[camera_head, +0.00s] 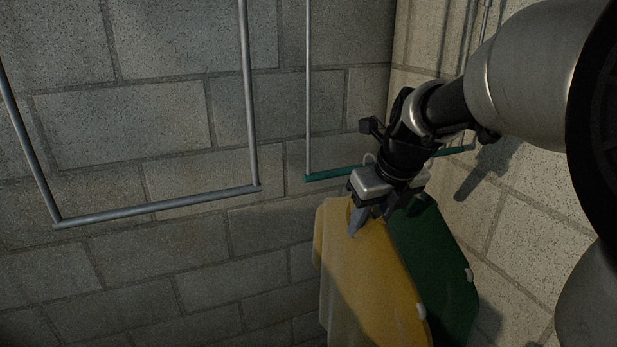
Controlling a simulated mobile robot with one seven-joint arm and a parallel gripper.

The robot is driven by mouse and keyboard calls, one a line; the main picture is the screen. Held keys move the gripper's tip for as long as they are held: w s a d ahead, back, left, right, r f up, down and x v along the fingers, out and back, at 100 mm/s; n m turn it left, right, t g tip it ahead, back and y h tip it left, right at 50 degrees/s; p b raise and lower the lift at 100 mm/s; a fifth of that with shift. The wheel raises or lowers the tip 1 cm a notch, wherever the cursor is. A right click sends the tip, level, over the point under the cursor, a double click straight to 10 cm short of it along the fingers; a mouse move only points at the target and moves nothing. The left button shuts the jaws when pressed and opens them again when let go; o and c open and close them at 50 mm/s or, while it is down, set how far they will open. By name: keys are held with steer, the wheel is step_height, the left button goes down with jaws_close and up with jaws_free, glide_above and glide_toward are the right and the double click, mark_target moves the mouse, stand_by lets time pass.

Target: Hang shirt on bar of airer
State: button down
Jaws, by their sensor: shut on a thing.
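My gripper (372,212) is at the right of centre, pointing down, with its jaws shut on the shirt. The airer shows as a grey bar (160,206) on two uprights at the left and a teal bar (335,173) at the centre. The teal bar runs right, behind my gripper, which hides part of it.
A yellow panel (388,290) and a dark green panel (438,268), each with a small white fitting, stand below my gripper. Block walls (120,125) meet in a corner behind the airer. My arm covers the upper right. The space below the grey bar looks clear.

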steer(key=shift+w+a+f+b, duration=0.25)
steer(key=shift+w+f, duration=0.2)
steer(key=shift+w, duration=0.3)
steer(key=shift+w+a+f+b, duration=0.2)
steer(key=shift+w+f, duration=0.3)
steer(key=shift+w, duration=0.2)
steer(key=shift+w+a+f+b, duration=0.25)
steer(key=shift+w+f, duration=0.2)
steer(key=shift+w, duration=0.3)
steer(key=c, duration=1.2)
jaws_free()
steer(key=shift+o, duration=0.2)
